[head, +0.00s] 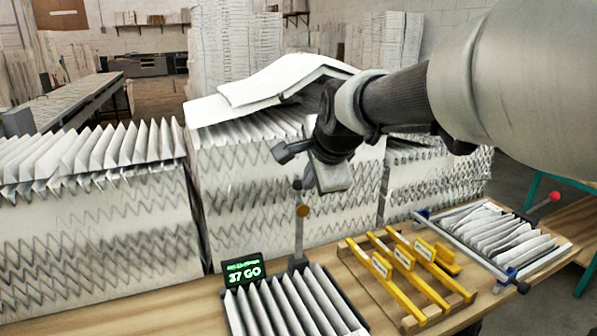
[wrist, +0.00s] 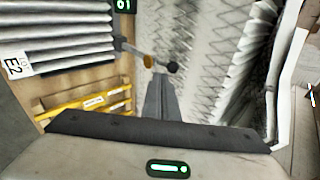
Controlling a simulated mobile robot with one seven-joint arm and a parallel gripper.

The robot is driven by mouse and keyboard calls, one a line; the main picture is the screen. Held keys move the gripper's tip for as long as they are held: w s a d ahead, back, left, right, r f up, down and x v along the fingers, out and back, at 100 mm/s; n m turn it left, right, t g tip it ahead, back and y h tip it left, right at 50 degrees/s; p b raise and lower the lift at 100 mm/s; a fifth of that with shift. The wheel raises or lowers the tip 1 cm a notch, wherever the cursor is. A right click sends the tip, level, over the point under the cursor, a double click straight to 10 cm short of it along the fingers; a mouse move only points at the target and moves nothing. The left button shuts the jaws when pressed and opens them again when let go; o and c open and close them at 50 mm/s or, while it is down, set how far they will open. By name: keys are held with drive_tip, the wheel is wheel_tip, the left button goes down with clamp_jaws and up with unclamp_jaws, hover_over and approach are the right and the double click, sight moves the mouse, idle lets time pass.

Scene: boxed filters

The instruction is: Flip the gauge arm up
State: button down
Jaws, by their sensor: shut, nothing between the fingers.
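The gauge arm (head: 299,235) is a thin grey post with a brass disc (head: 302,211), standing roughly upright from a dark base beside the pleated filter (head: 285,306) in the head view. In the wrist view, the brass disc (wrist: 149,61) and a dark round knob (wrist: 171,67) show at the fingertips. My gripper (wrist: 160,80) is shut and empty, its tips close to the knob. I cannot tell whether they touch it. In the head view my gripper (head: 318,178) is at the top of the post and partly hides it.
A green-lit display (head: 243,271) reads "37 GO" left of the post. A wooden rack with yellow bars (head: 407,270) stands to the right. A tray of pleated filters (head: 505,238) is farther right. Tall filter stacks (head: 250,190) stand close behind, with loose white sheets (head: 270,80) on top.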

sight(296, 182)
drive_tip(key=shift+w+a+f, duration=0.25)
drive_tip(key=shift+w+f, duration=0.4)
drive_tip(key=shift+w, duration=0.4)
drive_tip(key=shift+w+a+f, duration=0.2)
drive_tip(key=shift+w+f, duration=0.45)
drive_tip(key=shift+w, duration=0.35)
drive_tip(key=shift+w+a+f, duration=0.25)
drive_tip(key=shift+w+f, duration=0.4)
drive_tip(key=shift+w, duration=0.4)
drive_tip(key=shift+w+a+r+p, duration=0.1)
drive_tip(key=shift+w+a+p, duration=0.2)
drive_tip(key=shift+w, duration=0.3)
drive_tip(key=shift+w+a+r+p, duration=0.1)
drive_tip(key=shift+w+a+p, duration=0.2)
drive_tip(key=shift+w, duration=0.3)
drive_tip(key=shift+w+a+r+p, duration=0.1)
drive_tip(key=shift+w+a+p, duration=0.15)
drive_tip(key=shift+w, duration=0.35)
drive_tip(key=shift+d, duration=0.1)
